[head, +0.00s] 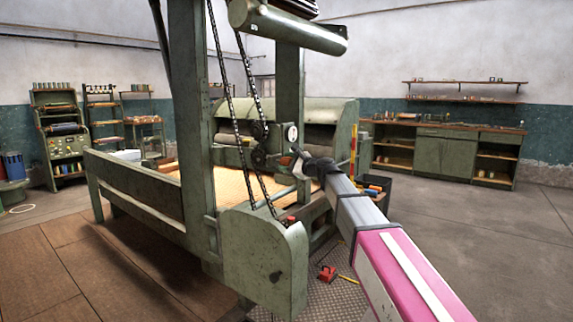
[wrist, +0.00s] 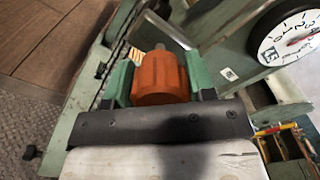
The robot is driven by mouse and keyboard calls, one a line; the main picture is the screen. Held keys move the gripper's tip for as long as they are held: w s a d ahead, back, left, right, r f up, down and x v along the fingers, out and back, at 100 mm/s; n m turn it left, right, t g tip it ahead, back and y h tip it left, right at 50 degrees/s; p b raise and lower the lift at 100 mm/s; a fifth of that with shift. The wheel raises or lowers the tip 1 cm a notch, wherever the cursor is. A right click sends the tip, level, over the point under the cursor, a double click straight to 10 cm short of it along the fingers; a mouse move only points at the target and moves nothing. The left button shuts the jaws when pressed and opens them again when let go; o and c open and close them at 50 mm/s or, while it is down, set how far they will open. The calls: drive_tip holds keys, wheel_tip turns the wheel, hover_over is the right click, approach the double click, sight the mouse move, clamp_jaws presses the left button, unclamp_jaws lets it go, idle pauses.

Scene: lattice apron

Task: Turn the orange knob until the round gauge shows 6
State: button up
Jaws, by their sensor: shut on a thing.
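The orange knob (wrist: 160,78) fills the space between the two green fingers of my gripper (wrist: 160,72) in the wrist view. The fingers press on its left and right sides, and its grey shaft shows beyond it. The round gauge (wrist: 288,32), a white dial with a black rim and a red needle, is cut off at the top right of that view. Its small tilted digits are too unclear for a sure reading. In the head view, the gauge (head: 291,134) is just above my gripper (head: 297,158) on the green machine.
The green machine (head: 262,262) stands close on the left, with black chains (head: 232,110) hanging down its post. A red object (head: 327,273) lies on the floor mat. A cabinet bench (head: 447,150) stands at the back right, and the floor at right is clear.

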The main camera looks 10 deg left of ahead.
drive_tip(key=m, duration=1.1)
drive_tip(key=shift+f+m, duration=0.1)
drive_tip(key=shift+m, duration=0.2)
idle(0.4)
drive_tip(key=o, duration=0.9)
drive_tip(key=shift+o, duration=0.2)
drive_tip(key=v, duration=1.1)
